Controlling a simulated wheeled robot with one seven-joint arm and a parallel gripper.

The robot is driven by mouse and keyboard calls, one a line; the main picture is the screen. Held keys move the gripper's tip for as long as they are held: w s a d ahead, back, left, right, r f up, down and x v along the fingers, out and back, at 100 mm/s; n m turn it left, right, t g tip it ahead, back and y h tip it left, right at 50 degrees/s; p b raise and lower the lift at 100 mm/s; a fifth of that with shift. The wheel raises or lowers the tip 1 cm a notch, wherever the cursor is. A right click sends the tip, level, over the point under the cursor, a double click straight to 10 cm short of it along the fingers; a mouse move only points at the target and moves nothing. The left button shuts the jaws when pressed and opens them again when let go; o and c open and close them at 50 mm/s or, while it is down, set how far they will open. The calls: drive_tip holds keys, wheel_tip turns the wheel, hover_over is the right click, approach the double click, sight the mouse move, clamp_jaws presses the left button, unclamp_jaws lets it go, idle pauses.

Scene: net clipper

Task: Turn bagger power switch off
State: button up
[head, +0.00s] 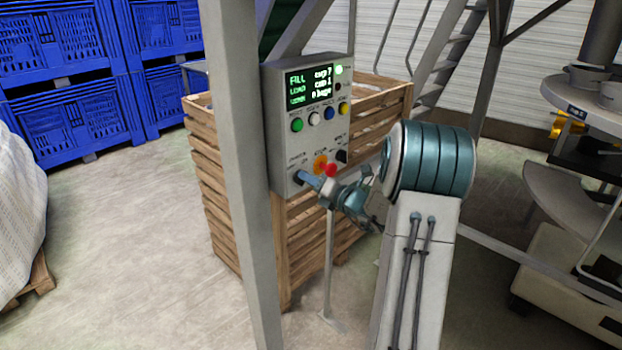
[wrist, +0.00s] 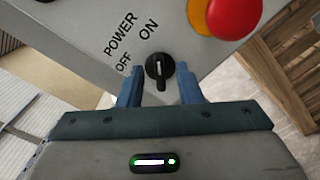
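The bagger control box (head: 306,122) is grey, with a lit green display and several buttons. The power switch (wrist: 159,70) is a small black knob with a white mark, under the printed words POWER, OFF and ON. Its mark runs nearly upright in the wrist view, pointing more towards ON than OFF. My gripper (wrist: 160,84) is open, with one blue finger on each side of the knob. I cannot tell whether either finger touches it. In the head view my gripper (head: 304,179) is at the box's lower left corner and hides the knob.
A red emergency button (head: 331,170) on an orange base sits just right of my gripper; it also shows in the wrist view (wrist: 233,12). A grey post (head: 245,150) stands left of the box. A wooden crate (head: 215,190) is behind.

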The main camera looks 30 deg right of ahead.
drive_tip(key=shift+w+a, duration=0.1)
drive_tip(key=shift+w, duration=0.15)
clamp_jaws()
